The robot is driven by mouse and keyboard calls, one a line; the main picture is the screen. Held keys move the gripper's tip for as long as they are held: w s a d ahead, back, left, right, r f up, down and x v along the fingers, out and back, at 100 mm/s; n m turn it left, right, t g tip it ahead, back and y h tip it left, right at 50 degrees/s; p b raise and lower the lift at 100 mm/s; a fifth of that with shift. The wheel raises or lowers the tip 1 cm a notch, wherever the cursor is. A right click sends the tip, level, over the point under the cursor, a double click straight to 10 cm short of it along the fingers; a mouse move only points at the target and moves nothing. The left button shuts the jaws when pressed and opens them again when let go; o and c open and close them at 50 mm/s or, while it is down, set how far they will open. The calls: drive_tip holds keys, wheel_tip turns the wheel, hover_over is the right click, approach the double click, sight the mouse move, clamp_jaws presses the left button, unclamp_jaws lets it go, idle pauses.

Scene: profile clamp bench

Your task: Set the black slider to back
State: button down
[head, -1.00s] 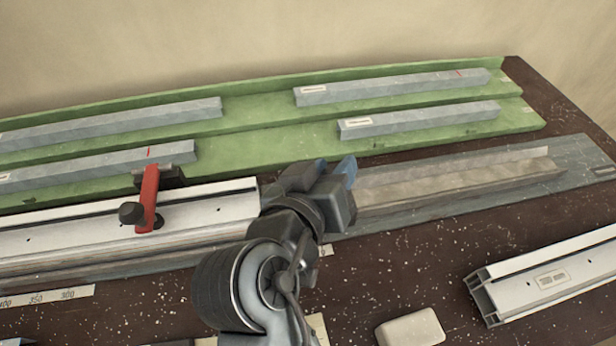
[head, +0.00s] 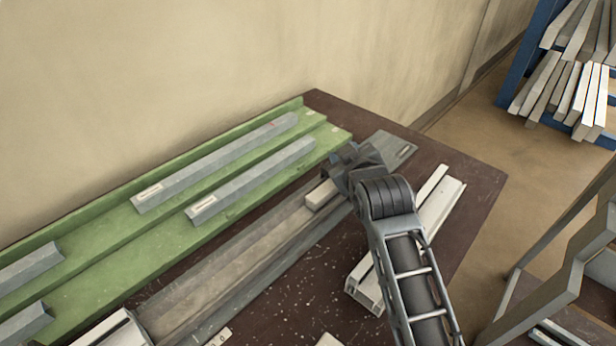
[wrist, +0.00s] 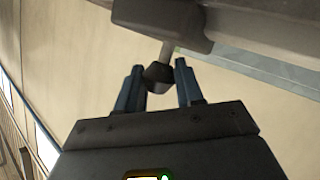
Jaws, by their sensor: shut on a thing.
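In the wrist view, a dark block (wrist: 162,22) has a short pale stem ending in a dark knob (wrist: 157,76). It looks like the black slider. My gripper (wrist: 158,68) has its two blue fingers on either side of the knob and is shut on it. In the head view, my gripper (head: 352,165) is at the far right end of the long grey rail (head: 245,268). My gripper and arm cover the slider there, so its position along its travel cannot be told.
A pale block (head: 322,194) is at the rail end beside my gripper. A green stepped rack (head: 120,235) with grey bars stands behind the rail. A white profile (head: 437,208) lies in front, partly behind my arm. A blue rack (head: 545,35) stands at the far right.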

drive_tip(key=w+d+b, duration=0.3)
drive_tip(key=w+d, duration=0.1)
drive_tip(key=w, duration=0.1)
drive_tip(key=w+d+b, duration=0.3)
drive_tip(key=w+d, duration=0.1)
drive_tip(key=w, duration=0.1)
drive_tip(key=w+d+b, duration=0.2)
drive_tip(key=w+d, duration=0.3)
drive_tip(key=shift+w+d+f+b, duration=0.1)
drive_tip(key=shift+w+b, duration=0.1)
drive_tip(key=shift+b, duration=0.2)
drive_tip(key=shift+w+d, duration=0.2)
drive_tip(key=shift+w+d+r, duration=0.15)
drive_tip(key=shift+d+r, duration=0.05)
drive_tip(key=shift+r, duration=0.05)
drive_tip(key=c, duration=1.1)
unclamp_jaws()
drive_tip(key=shift+w+d, duration=0.1)
drive_tip(key=shift+w, duration=0.05)
